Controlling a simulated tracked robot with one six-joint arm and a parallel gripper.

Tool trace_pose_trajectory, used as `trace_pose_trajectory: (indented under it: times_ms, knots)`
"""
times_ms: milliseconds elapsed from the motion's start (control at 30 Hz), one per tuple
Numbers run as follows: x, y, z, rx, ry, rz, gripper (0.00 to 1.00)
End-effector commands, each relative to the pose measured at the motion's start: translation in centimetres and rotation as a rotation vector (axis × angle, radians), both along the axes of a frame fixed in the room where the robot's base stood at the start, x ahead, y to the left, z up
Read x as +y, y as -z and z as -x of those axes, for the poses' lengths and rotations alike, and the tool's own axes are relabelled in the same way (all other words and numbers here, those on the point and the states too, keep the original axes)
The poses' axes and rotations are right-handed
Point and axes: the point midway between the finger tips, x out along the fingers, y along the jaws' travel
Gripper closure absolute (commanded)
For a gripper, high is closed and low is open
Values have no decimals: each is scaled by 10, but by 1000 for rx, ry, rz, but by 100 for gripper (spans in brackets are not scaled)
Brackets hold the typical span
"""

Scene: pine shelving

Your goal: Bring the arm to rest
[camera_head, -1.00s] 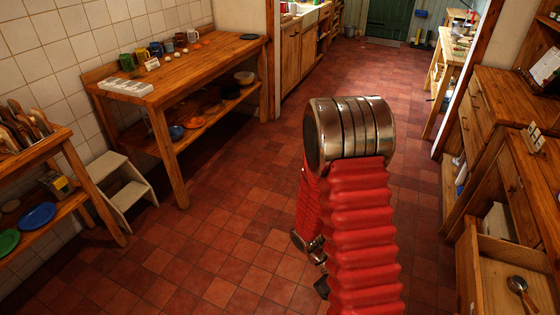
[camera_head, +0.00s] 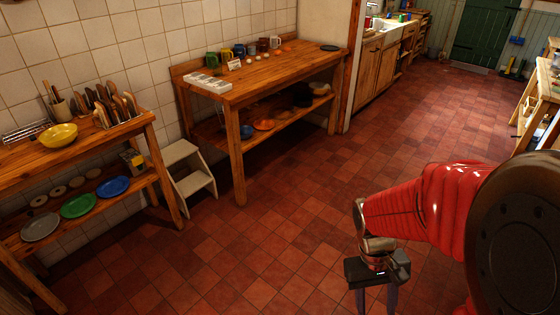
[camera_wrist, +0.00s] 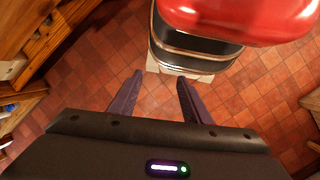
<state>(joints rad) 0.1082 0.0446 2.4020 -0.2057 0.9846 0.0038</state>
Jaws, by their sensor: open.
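My gripper (camera_head: 376,298) hangs at the lower right of the head view, pointing down over the red tiled floor (camera_head: 270,235). My red-sleeved arm runs from it to the right edge. In the wrist view, the two dark fingers of my gripper (camera_wrist: 158,92) stand apart. Nothing shows between them but floor tiles. In the head view the fingertips are cut off by the bottom edge. A red and black rounded body, part of my own robot, fills the top of the wrist view.
A wooden table (camera_head: 260,75) with mugs stands by the tiled wall. A white step stool (camera_head: 187,172) stands left of it. A left workbench (camera_head: 85,145) holds a yellow bowl (camera_head: 58,135), with plates on its shelf. The floor in the middle is clear. Wooden furniture (camera_wrist: 45,40) shows at left in the wrist view.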

Motion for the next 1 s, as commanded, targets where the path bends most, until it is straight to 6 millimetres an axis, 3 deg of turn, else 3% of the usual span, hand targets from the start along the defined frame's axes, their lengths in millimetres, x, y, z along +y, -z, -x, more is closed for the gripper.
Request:
trace_pose_trajectory:
  times_ms: [500, 1000]
  knots:
    - [38, -74, -21, -348, 43, -76, 56]
    - [64, -149, -15, -641, 32, -133, 56]
